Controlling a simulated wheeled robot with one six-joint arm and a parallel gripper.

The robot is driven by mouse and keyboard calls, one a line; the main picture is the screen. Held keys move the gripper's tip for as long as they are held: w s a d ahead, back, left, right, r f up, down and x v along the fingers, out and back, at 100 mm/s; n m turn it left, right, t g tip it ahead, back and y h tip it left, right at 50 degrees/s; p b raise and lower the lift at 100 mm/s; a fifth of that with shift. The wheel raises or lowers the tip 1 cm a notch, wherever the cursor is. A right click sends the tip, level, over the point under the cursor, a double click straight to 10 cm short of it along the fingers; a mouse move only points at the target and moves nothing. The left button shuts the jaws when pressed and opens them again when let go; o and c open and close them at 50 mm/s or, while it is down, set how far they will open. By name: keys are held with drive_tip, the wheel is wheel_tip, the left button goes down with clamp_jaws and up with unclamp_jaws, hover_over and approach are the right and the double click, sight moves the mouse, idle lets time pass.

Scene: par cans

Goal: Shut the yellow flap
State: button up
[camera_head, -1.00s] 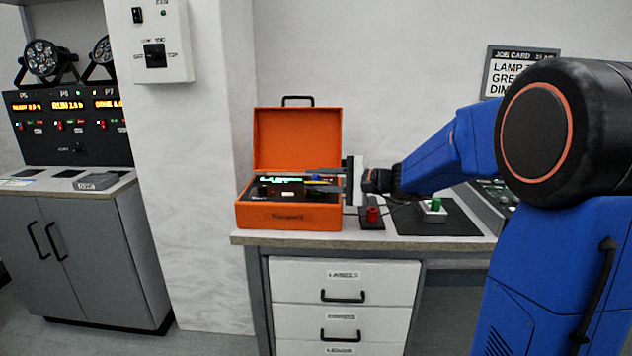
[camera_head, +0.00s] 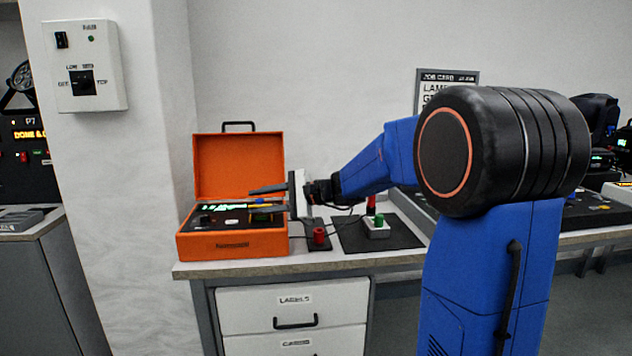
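An orange case (camera_head: 232,247) stands on the bench with its lid up and a dark panel with a lit green display inside. A small yellow patch (camera_head: 262,214) shows at the right of the panel, partly covered by my gripper; I cannot tell whether it is the yellow flap, or how far any flap is open. My gripper (camera_head: 262,198) reaches in from the right over the case's right side. Its two dark fingers look apart, one above the other, with a small blue part seen between them. I cannot tell whether they touch anything.
A red knob (camera_head: 319,236) stands right of the case, and a green button (camera_head: 379,220) on a white box sits on a dark mat (camera_head: 402,236). Cables run near my gripper. A wall pillar with a switch box (camera_head: 85,66) is at the left.

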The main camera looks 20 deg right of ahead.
drive_tip(key=shift+w+d+r+m+g, duration=0.2)
drive_tip(key=shift+w+m+g, duration=0.15)
drive_tip(key=shift+m, duration=0.25)
drive_tip(key=shift+w+d+r+m+g, duration=0.1)
drive_tip(key=shift+w+r+m+g, duration=0.2)
drive_tip(key=shift+m, duration=0.3)
drive_tip(key=v, duration=1.7)
drive_tip(key=shift+s+r, duration=0.3)
drive_tip(key=shift+r, duration=0.1)
drive_tip(key=x, duration=1.1)
drive_tip(key=f+x, duration=0.1)
drive_tip(key=x, duration=0.5)
drive_tip(key=shift+w+a+f, duration=0.1)
drive_tip(key=shift+w, duration=0.05)
